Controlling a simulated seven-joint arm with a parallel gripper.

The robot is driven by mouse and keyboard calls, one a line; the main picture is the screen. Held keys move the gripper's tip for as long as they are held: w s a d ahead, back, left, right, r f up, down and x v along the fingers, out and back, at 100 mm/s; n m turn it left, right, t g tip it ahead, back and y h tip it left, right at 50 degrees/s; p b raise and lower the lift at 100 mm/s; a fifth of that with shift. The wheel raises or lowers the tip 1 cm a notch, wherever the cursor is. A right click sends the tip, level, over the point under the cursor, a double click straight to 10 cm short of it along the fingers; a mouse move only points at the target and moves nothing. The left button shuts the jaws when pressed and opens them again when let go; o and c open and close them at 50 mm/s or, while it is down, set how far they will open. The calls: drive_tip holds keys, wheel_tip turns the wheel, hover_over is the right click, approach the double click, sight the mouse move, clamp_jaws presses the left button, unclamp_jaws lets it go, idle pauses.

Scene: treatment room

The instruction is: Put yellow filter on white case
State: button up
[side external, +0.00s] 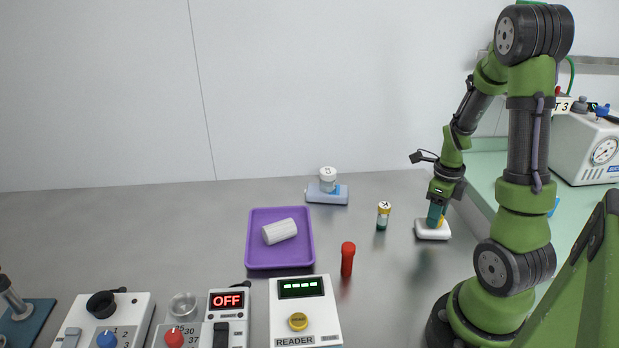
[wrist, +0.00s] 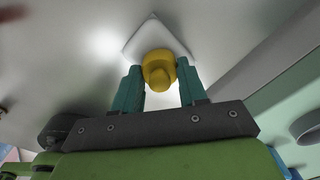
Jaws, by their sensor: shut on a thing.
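The yellow filter (wrist: 158,68) is between the two teal fingers of my gripper (wrist: 160,84) in the wrist view, and the fingers are shut on it. In the side view only a small yellow edge of the filter (side external: 441,220) shows beside my gripper (side external: 436,222). The white case (side external: 432,231) lies on the grey table right under my gripper. In the wrist view the white case (wrist: 157,35) shows behind the filter. I cannot tell whether the filter touches the case.
A small vial (side external: 383,216) and a red-capped tube (side external: 347,259) stand left of the case. A purple tray (side external: 249,258) holds a white roll (side external: 279,231). A jar (side external: 327,179) stands on a blue-white block (side external: 338,196) at the back. Instruments such as the reader (side external: 322,322) line the front.

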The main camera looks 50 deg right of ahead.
drive_tip(key=shift+f, duration=0.1)
drive_tip(key=o, duration=1)
wheel_tip(320, 180, up, 12)
drive_tip(key=shift+w+a+r+n+t+y, duration=0.35)
drive_tip(key=shift+w+a+r+n+t, duration=0.95)
drive_tip(key=shift+a+n, duration=3.6)
drive_tip(key=shift+w+a+r+n+t+y, duration=0.3)
drive_tip(key=shift+w+a+r+n+t, duration=0.7)
drive_tip(key=shift+a+n, duration=3.9)
drive_tip(key=shift+w+a+r+n+t+y, duration=0.5)
drive_tip(key=shift+a+r+n+t, duration=1.15)
drive_tip(key=shift+a+n, duration=3.25)
